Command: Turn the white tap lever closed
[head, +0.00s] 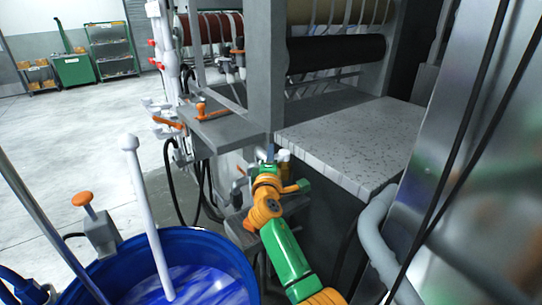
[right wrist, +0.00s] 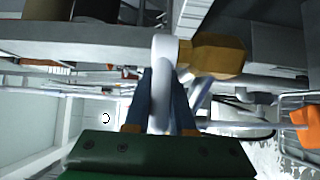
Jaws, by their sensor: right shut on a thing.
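The white tap lever (right wrist: 161,75) shows in the right wrist view as a pale, rounded bar running between my two blue-grey fingers. My right gripper (right wrist: 162,112) is shut on it. A brass-coloured faceted fitting (right wrist: 215,54) sits beside the lever's upper end, to the right. In the head view my right gripper (head: 269,154) is at the grey machine post, left of the speckled shelf. There the lever is mostly hidden by the gripper and wrist, and I cannot tell its angle. My left gripper is in neither view.
A blue tub (head: 215,246) of blue-and-white liquid stands at lower left, with a white stick (head: 148,215) in it. The speckled grey shelf (head: 350,140) juts out just right of my right gripper. An orange-handled lever (head: 213,112) is on the bracket to its left.

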